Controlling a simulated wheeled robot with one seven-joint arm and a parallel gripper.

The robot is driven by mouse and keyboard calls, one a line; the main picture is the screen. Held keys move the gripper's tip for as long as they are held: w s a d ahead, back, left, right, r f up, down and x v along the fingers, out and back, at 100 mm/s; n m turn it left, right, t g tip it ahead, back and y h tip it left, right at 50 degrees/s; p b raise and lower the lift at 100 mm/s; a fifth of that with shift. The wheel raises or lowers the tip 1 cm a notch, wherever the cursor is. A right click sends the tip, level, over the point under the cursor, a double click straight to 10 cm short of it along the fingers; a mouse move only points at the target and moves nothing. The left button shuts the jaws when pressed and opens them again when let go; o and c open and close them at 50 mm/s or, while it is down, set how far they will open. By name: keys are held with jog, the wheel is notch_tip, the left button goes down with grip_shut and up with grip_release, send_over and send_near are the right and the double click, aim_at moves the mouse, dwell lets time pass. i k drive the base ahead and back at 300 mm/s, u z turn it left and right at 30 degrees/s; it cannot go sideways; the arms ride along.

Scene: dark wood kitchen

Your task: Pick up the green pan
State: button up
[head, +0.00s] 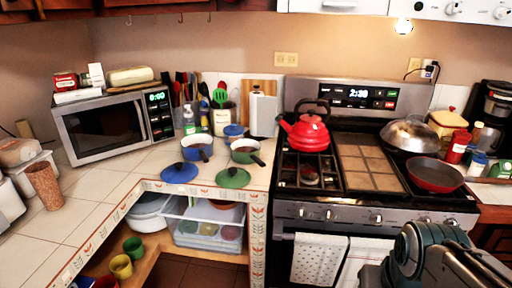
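My dark gripper and arm end (440,262) show at the lower right, in front of the stove and far from the pan. I cannot make out the fingertips or anything held.
A blue pan (197,151) and a blue lid (180,173) sit just left of the green ones. A utensil holder (224,120) and white canister (263,113) stand behind. A red kettle (306,132) is on the stove to the right.

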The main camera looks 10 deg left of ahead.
aim_at(245, 151)
jog(key=u, duration=0.8)
jog(key=i, duration=0.85)
jog(key=u, duration=1)
